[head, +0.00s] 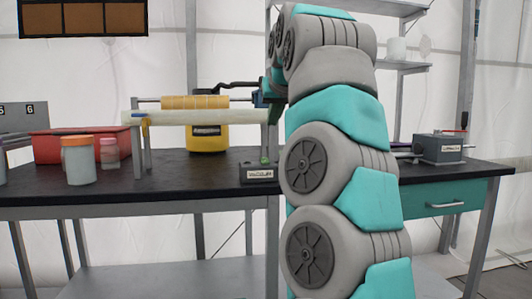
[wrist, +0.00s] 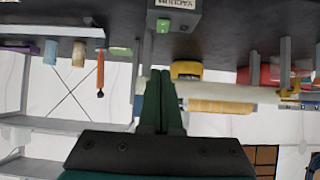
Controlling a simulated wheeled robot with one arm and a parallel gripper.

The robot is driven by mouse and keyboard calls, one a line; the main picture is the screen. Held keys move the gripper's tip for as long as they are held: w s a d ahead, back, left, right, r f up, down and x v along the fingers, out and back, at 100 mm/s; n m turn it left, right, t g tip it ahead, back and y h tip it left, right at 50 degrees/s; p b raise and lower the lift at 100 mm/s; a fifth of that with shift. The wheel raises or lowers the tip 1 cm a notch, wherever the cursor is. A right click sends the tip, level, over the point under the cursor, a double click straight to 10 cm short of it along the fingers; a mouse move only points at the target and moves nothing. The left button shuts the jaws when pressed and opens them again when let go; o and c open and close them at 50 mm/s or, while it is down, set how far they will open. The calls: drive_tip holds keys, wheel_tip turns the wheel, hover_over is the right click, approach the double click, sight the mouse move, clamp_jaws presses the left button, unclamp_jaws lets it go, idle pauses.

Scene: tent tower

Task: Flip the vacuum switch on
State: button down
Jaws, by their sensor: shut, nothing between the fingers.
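The vacuum switch box (head: 259,173) is a small grey block with a white label. It stands near the front edge of the black bench, just left of my arm in the head view. A green switch piece (head: 265,160) shows on top of it. In the wrist view, which is upside down, the labelled box (wrist: 175,14) is at the top edge with its green switch (wrist: 163,25). My gripper (wrist: 160,72) shows there as two dark green fingers, shut together and empty, apart from the switch in the picture. I cannot tell the switch's position.
A stand with a yellow roll (head: 195,102) is behind and left of the box, with a yellow container (head: 206,137) behind it. A red bin (head: 75,146) and a jar (head: 78,161) are at left. A grey device (head: 438,147) is at right.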

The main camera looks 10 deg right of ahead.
idle(0.3)
hover_over(265, 159)
drive_tip(key=s, duration=0.3)
drive_tip(key=f, duration=0.5)
drive_tip(key=shift+s+p, duration=0.2)
drive_tip(key=shift+p, duration=0.1)
drive_tip(key=f, duration=0.1)
drive_tip(key=w+f+b, duration=0.1)
drive_tip(key=shift+a+f, duration=0.1)
drive_tip(key=shift+f, duration=0.2)
drive_tip(key=shift+w+f+b, duration=0.25)
drive_tip(key=shift+f+b, duration=0.4)
drive_tip(key=shift+f, duration=0.3)
drive_tip(key=shift+r, duration=0.1)
drive_tip(key=p, duration=0.3)
drive_tip(key=shift+w+r+g, duration=0.2)
drive_tip(key=shift+g, duration=0.2)
drive_tip(key=shift+f, duration=0.5)
drive_tip(key=shift+w+r, duration=0.1)
drive_tip(key=shift+w+r+p, duration=0.2)
drive_tip(key=shift+w+p, duration=0.45)
drive_tip(key=shift+p, duration=0.2)
